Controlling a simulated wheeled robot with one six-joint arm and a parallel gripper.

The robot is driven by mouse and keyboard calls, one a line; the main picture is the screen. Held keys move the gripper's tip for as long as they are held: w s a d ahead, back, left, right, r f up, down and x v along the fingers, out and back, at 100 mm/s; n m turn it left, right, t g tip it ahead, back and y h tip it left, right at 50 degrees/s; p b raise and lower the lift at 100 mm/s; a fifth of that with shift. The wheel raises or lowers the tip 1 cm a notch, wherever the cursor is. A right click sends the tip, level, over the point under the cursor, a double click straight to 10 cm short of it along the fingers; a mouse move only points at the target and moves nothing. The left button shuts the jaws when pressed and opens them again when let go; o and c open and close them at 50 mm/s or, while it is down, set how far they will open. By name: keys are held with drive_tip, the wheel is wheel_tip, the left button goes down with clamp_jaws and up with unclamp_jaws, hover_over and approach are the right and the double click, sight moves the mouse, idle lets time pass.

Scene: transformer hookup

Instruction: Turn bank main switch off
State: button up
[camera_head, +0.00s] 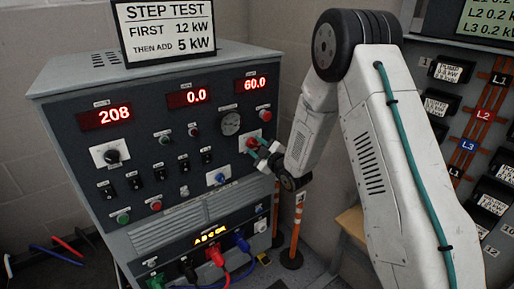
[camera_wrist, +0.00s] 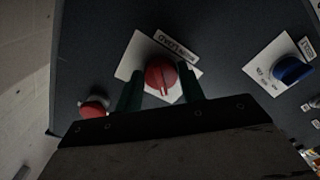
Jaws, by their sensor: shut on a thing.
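A red rotary knob (camera_wrist: 161,76) on a white plate sits on the dark panel in the wrist view; I take it as the bank main switch, but its label is too blurred to read surely. My gripper (camera_wrist: 162,88) has its two green fingers on either side of this knob and is shut on it. A pale line on the knob points down the picture, slightly tilted. In the head view the red knob (camera_head: 252,143) shows at the panel's right side, partly covered by my gripper (camera_head: 261,151).
A blue knob (camera_wrist: 293,70) on a white plate is nearby, and a red button (camera_wrist: 94,108) is on the other side. The grey cabinet (camera_head: 150,70) has displays reading 208, 0.0 and 60.0. Coloured plugs (camera_head: 215,257) sit low on it. An orange-striped post (camera_head: 295,235) stands beside it.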

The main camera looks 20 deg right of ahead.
drive_tip(key=o, duration=0.9)
drive_tip(key=shift+o, duration=0.2)
drive_tip(key=v, duration=0.8)
drive_tip(key=shift+w, duration=0.1)
